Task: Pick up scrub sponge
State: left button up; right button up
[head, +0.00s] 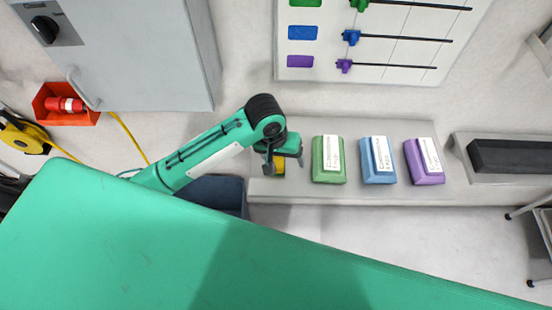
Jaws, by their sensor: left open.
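My right gripper is not in view.
A dark blue bin (215,190) is below my left arm. A grey cabinet (140,60) stands at upper left.

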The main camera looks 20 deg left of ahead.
pick_arm(q)
notch_tip(320, 180, up, 4)
jog(key=n+g+y, duration=0.1)
jog(key=n+y, duration=0.1)
send_over(276, 158)
jog(key=shift+n, duration=0.3)
jog(key=f, duration=0.2)
jog(key=f+p, duration=0.1)
jog(key=f, duration=0.2)
jog(key=f+p, duration=0.1)
jog(key=f, duration=0.1)
jog(key=shift+s+a+f, duration=0.1)
jog(key=shift+a+f, duration=0.2)
jog(key=shift+a, duration=0.1)
jog(key=f, duration=0.1)
jog(key=f+p, duration=0.1)
jog(key=f, duration=0.1)
jog(key=f+p, duration=0.1)
jog(key=shift+w+d+f, duration=0.2)
jog(key=shift+d+f, duration=0.05)
jog(key=shift+d, duration=0.1)
jog(key=shift+f, duration=0.4)
jog(key=c, duration=1.1)
